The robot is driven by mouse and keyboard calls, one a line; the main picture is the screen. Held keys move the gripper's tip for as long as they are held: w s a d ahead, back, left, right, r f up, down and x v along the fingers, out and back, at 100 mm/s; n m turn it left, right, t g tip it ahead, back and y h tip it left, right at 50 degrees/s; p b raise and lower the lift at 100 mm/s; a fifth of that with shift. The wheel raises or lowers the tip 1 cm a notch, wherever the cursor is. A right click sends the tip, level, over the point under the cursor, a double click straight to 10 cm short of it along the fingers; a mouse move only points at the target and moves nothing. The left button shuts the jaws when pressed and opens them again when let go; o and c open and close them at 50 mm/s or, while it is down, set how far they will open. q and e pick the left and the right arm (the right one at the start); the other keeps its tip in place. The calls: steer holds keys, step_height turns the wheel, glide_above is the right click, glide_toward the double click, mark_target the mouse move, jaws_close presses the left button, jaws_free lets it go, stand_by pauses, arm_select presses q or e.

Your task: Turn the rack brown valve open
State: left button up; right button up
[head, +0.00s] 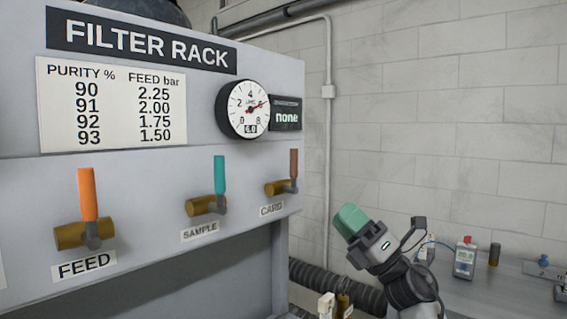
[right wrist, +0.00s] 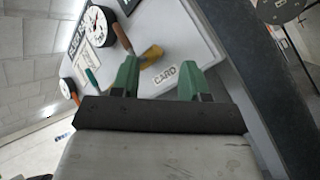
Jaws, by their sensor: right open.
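The brown valve (head: 294,164) is at the right end of the rack panel, above a label that reads like CARD. Its brown handle stands upright from a brass body. In the right wrist view the brown handle (right wrist: 121,34) and the brass body (right wrist: 152,55) show tilted, beyond my fingers. My right gripper (head: 350,221) has green fingers and is right of and below the valve in the head view, apart from it. In the right wrist view its two fingers (right wrist: 160,80) are spread with nothing between them. My left gripper is not in view.
An orange FEED valve (head: 88,195) and a teal SAMPLE valve (head: 219,175) stand upright to the left. A round gauge (head: 243,109) is above them. A bench (head: 490,275) with small devices is at the right. A ribbed hose (head: 325,280) runs below the gripper.

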mark_target(291, 187)
step_height(291, 187, up, 11)
steer(key=s+a+n+g+h, duration=0.2)
steer(key=n+g+h, duration=0.1)
steer(key=n+g, duration=1.05)
steer(key=shift+n+t, duration=0.55)
steer(key=a+p, duration=0.1)
steer(key=a, duration=0.2)
steer(key=w+a+p, duration=0.1)
steer(key=a, duration=0.1)
steer(key=w+a+p, duration=0.1)
steer(key=a, duration=0.2)
steer(key=shift+a+r, duration=0.2)
steer(key=shift+a, duration=0.15)
steer(key=shift+w+a+f, duration=0.1)
steer(key=shift+a+f, duration=0.05)
steer(key=shift+a, duration=0.5)
steer(key=shift+c, duration=0.4)
jaws_close()
